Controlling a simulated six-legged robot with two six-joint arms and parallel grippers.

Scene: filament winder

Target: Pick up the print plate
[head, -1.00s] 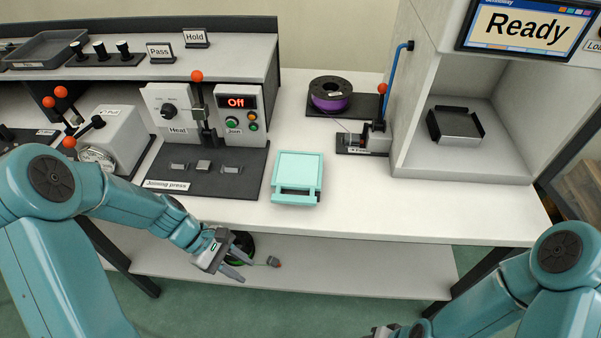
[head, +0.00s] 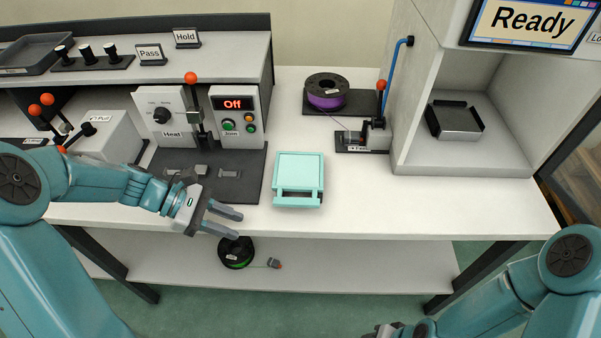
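The print plate appears to be the flat, square, teal piece (head: 299,170) with a handle bar along its front edge. It lies on the white bench top near the middle. My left gripper (head: 238,224) is open and empty, with its two fingers apart and pointing right. It is in front and to the left of the teal plate and does not touch it. My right gripper (head: 380,332) shows only as a small part at the bottom edge, so its fingers cannot be made out.
The joining press (head: 215,190) stands left of the plate. A purple spool (head: 327,92) and a small lever device (head: 365,138) are behind and right. A white cabinet with a dark tray (head: 455,120) is at right. A green spool (head: 236,253) lies on the lower shelf.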

